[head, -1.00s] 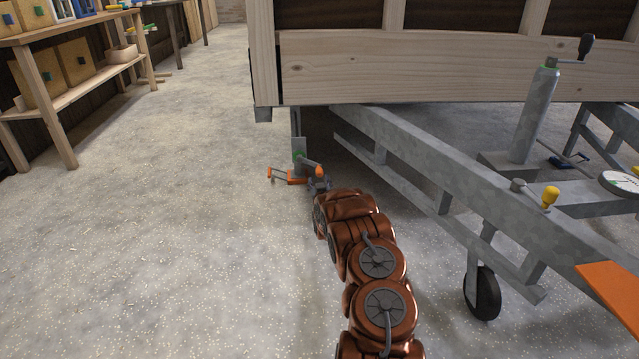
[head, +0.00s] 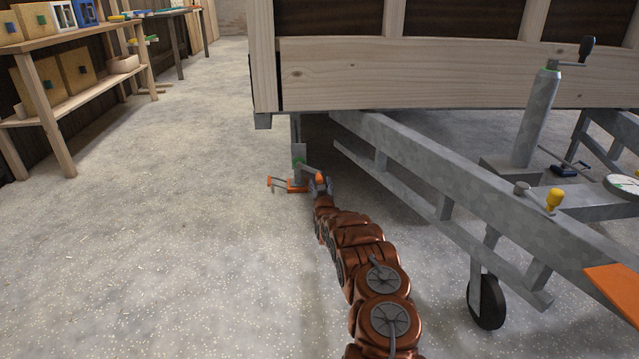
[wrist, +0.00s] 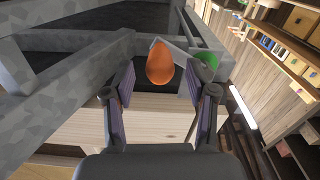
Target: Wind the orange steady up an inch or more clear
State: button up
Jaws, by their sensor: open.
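The orange steady (head: 298,181) hangs on a grey steel post under the trailer's near corner in the head view. Its orange foot part is low, close to the floor; I cannot tell whether it touches. In the wrist view its orange crank knob (wrist: 160,63) stands between my fingers, with its grey crank arm and a green part behind it. My gripper (wrist: 161,85) is open around the knob, with a gap visible on both sides. In the head view my gripper (head: 321,184) is at the crank and hides the knob.
The trailer's wooden wall (head: 430,75) overhangs the steady, and a grey drawbar (head: 420,180) runs along its right. A jockey wheel (head: 487,300) stands nearer, to the right. Wooden shelves (head: 75,100) line the left; the floor between is clear.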

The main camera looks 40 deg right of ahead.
jog(key=shift+x, duration=0.85)
jog(key=shift+w+d+f+b, duration=0.1)
jog(key=shift+w+b, duration=0.1)
jog(key=shift+b, duration=0.2)
jog(key=shift+w+d, duration=0.15)
jog(key=shift+w, duration=0.05)
jog(key=shift+r, duration=0.2)
grip_shut()
